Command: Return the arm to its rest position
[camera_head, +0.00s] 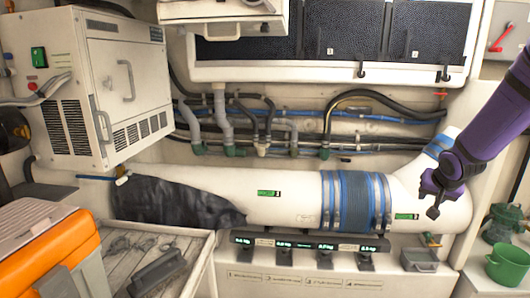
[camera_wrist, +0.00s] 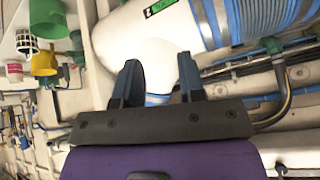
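My purple arm (camera_head: 492,125) reaches in from the right edge of the head view. My gripper (camera_head: 433,198) hangs in front of the right end of the thick white duct (camera_head: 295,185). In the wrist view, the two dark fingers of my gripper (camera_wrist: 160,75) stand apart with nothing between them. The white duct (camera_wrist: 155,40) shows behind them. I cannot tell how large the gap to the duct is.
A white cabinet (camera_head: 120,85) stands at left above an orange-lidded case (camera_head: 50,255). Black and blue hoses (camera_head: 370,110) run along the wall. Small labelled displays (camera_head: 325,246) line the front ledge.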

